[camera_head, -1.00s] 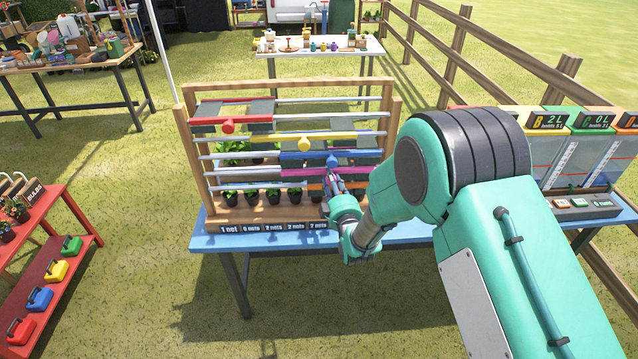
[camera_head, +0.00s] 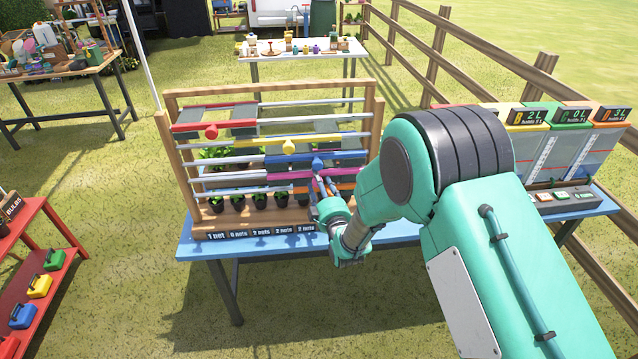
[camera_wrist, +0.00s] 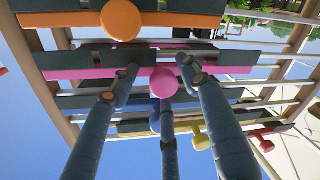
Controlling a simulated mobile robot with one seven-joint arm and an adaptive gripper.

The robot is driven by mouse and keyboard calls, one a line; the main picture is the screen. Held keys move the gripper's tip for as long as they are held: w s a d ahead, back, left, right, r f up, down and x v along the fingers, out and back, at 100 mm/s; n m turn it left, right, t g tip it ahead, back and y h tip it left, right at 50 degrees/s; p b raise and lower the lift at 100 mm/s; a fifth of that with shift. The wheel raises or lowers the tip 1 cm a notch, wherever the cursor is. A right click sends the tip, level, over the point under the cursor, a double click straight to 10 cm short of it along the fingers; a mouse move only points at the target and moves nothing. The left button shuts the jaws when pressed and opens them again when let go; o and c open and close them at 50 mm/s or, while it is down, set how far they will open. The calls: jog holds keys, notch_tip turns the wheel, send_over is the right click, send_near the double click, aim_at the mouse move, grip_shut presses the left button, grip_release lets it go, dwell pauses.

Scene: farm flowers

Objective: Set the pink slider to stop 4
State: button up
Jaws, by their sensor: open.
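The wooden rack (camera_head: 168,130) holds horizontal rails with coloured sliders. The pink slider (camera_head: 346,179) is on a lower rail at the rack's right side, partly hidden by my gripper in the head view. In the wrist view the pink slider (camera_wrist: 90,73) runs across the upper middle, with its round pink knob (camera_wrist: 163,82) between my fingertips. My gripper (camera_head: 322,184) is open, with its fingers around the knob; contact is not clear. It also shows in the wrist view (camera_wrist: 165,90).
An orange slider with its knob (camera_wrist: 121,20) is close to the pink one. The blue (camera_head: 317,162), yellow (camera_head: 288,147) and red (camera_head: 211,131) knobs sit higher. Potted plants (camera_head: 260,200) stand in the rack above a row of labels (camera_head: 262,233) on a blue table (camera_head: 205,250).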

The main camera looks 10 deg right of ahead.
jog(key=s+d, duration=0.1)
jog(key=s, duration=1)
jog(key=shift+s+d, duration=0.35)
jog(key=s+d+r+m+g+h, duration=0.1)
jog(key=s+d+r+m+g, duration=0.2)
jog(key=r, duration=0.5)
jog(key=s+d+r+m+g+h, duration=0.1)
jog(key=s+d+r+m+g, duration=0.2)
jog(key=r, duration=0.4)
jog(key=s+d+r+m+g, duration=0.1)
jog(key=s+r+m+g, duration=0.1)
jog(key=s, duration=1.3)
jog(key=s+d+r+m+g, duration=0.2)
jog(key=s+r+g, duration=0.2)
jog(key=s, duration=1)
jog(key=shift+s+d+r+m+h, duration=0.15)
jog(key=shift+s+r+m+h, duration=0.15)
jog(key=shift+s+r, duration=0.15)
jog(key=shift+w, duration=0.1)
